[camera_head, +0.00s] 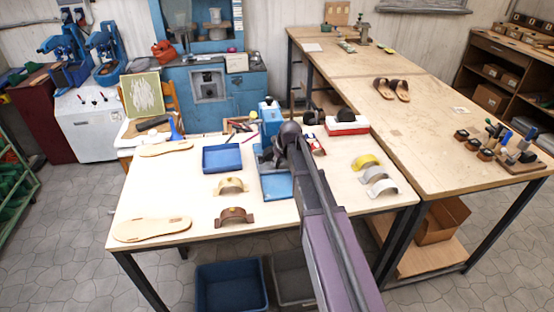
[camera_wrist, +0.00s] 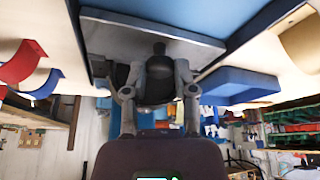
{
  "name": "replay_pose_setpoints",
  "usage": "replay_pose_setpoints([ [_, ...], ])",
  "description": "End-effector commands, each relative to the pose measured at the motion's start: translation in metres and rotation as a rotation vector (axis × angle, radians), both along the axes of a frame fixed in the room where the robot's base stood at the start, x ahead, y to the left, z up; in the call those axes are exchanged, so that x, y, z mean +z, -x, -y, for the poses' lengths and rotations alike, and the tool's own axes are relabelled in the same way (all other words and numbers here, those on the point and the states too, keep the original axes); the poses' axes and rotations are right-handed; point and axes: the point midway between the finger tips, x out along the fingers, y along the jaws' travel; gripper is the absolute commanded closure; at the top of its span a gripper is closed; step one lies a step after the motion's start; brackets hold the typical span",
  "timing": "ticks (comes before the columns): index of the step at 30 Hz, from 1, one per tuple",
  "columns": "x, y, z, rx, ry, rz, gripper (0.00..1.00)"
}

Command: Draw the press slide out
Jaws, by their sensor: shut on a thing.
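The blue press (camera_head: 268,112) stands at the middle of the near table, with a flat blue plate (camera_head: 278,187) at its front. My arm crosses in front of it and hides much of its middle. My gripper (camera_head: 268,156) is at the press, above the plate. The wrist view looks upside down. There my gripper (camera_wrist: 158,92) has its two fingers closed around a dark knob (camera_wrist: 158,68), which I take for the slide's handle. A grey plate (camera_wrist: 112,38) lies right beyond the knob. How far the slide is out, I cannot tell.
A blue tray (camera_head: 222,158) lies left of the press. Brown and tan curved straps (camera_head: 234,216) lie left of the plate; yellow, silver and white ones (camera_head: 367,162) lie right. Sole shapes (camera_head: 152,230) lie at the left. A red-and-white box (camera_head: 347,125) stands behind right.

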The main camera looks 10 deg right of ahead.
Motion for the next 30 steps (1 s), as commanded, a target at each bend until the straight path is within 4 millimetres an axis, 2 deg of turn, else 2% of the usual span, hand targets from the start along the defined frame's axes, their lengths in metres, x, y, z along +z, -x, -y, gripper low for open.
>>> replay_pose_setpoints([
  [1,-0.001,0.015,0.0,0.0,0.0,-0.002,1.0],
  [6,-0.001,0.052,-0.001,0.0,0.0,-0.003,1.0],
  [12,-0.001,0.094,-0.001,0.002,0.0,-0.003,1.0],
  [15,-0.001,0.108,-0.001,0.002,0.0,-0.003,1.0],
  [19,-0.001,0.115,-0.001,0.002,0.0,-0.004,1.0],
  [27,-0.001,0.116,-0.001,0.002,0.0,-0.007,1.0],
  [28,-0.001,0.117,-0.001,0.002,0.0,-0.007,0.61],
  [30,-0.001,0.116,-0.001,0.002,0.0,-0.007,0.4],
])
